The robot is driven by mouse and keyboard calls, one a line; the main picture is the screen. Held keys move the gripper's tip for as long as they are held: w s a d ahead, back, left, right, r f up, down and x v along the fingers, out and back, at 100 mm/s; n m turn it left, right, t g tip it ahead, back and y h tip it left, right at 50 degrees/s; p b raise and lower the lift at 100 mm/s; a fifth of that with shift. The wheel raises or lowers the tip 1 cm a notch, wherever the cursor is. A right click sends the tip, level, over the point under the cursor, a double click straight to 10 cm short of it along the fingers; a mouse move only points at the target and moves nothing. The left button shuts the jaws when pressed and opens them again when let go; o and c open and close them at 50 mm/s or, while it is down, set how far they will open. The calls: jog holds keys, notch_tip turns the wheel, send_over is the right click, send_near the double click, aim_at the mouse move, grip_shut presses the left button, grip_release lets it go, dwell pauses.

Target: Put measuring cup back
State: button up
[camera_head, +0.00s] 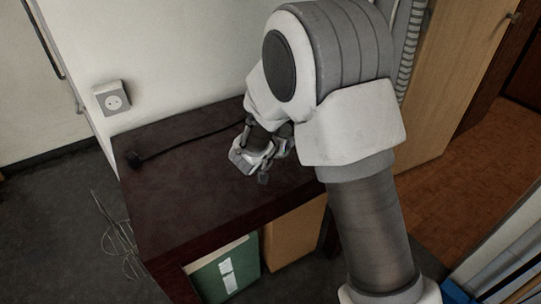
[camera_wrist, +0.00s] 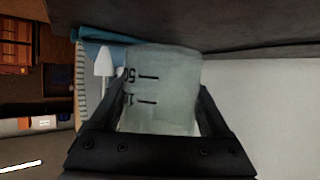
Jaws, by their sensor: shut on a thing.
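The measuring cup (camera_wrist: 165,75) is a pale translucent cup with dark graduation marks, seen large in the wrist view. My gripper (camera_wrist: 163,98) is shut on it, one dark finger on each side. The lower part of the cup is hidden behind the gripper body. In the head view my gripper (camera_head: 262,160) is over the dark red-brown tabletop (camera_head: 190,175), near its middle. There the cup is too small and covered to make out clearly, and I cannot tell whether it touches the table.
A wall socket (camera_head: 112,97) is at the left. A green binder (camera_head: 226,272) and a brown box (camera_head: 293,238) stand beneath the tabletop. The visible left part of the tabletop is mostly clear.

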jog(key=a+f, duration=0.2)
jog(key=a, duration=0.1)
jog(key=shift+w+b, duration=0.3)
jog(key=shift+w, duration=0.05)
jog(key=shift+f+b, duration=1.05)
jog(key=shift+f, duration=0.85)
